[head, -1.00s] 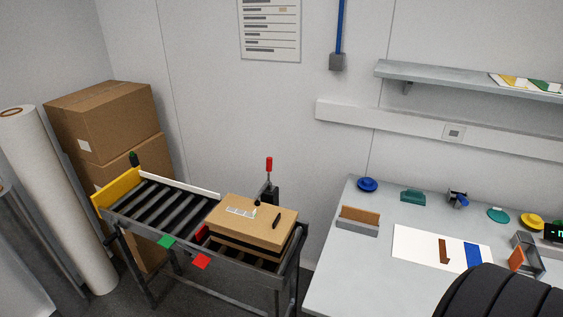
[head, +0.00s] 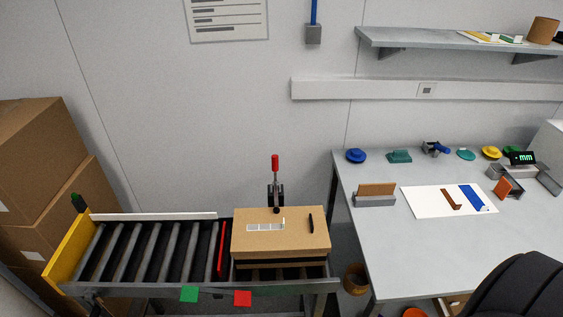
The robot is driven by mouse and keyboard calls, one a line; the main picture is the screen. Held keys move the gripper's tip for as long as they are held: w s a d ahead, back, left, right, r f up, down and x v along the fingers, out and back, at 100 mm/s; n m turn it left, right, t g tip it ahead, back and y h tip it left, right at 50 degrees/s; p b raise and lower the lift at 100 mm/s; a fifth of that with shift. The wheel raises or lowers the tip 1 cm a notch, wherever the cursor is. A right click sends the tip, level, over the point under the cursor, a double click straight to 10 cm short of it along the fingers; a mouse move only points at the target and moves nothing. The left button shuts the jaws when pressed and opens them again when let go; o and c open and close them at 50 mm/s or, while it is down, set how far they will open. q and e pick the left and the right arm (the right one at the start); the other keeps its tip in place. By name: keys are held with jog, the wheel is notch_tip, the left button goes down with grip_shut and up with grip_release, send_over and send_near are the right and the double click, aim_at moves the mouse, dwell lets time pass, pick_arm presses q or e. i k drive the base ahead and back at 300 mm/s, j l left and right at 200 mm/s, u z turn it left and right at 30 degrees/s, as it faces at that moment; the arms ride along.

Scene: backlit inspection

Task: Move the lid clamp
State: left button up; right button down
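The lid clamp (head: 275,190) has a red upright handle and a dark metal body. It stands at the back edge of the roller conveyor (head: 150,290), just behind a cardboard box (head: 300,224). The clamp's dark tip is close to the box lid's back edge; I cannot tell whether it touches. The box sits on the right end of the conveyor, with a pale label strip and a black mark on its lid. Neither of my grippers is in view.
A red bar (head: 222,247) crosses the rollers left of the box. A grey table (head: 400,265) with small parts stands right. Stacked cartons (head: 35,170) stand left. A black rounded object (head: 520,290) fills the lower right corner.

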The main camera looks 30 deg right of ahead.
aim_at(274, 157)
jog(key=i+j+z, duration=0.2)
jog(key=j+z, duration=0.2)
jog(key=j, duration=0.45)
jog(key=j+z, duration=0.45)
jog(key=j, duration=0.45)
jog(key=j+z, duration=0.4)
jog(key=j, duration=0.55)
jog(key=i+j+z, duration=0.2)
jog(key=j+z, duration=0.2)
jog(key=j, duration=0.3)
jog(key=j+z, duration=0.4)
jog(key=j, duration=0.35)
jog(key=j+z, duration=0.4)
jog(key=j, duration=0.4)
jog(key=k+j+z, duration=0.1)
jog(key=j+z, duration=0.3)
jog(key=j, duration=0.35)
jog(key=i+j+z, duration=0.2)
jog(key=j+z, duration=0.3)
jog(key=j, duration=0.55)
jog(key=j+z, duration=0.45)
jog(key=j, duration=0.55)
jog(key=i+j, duration=0.05)
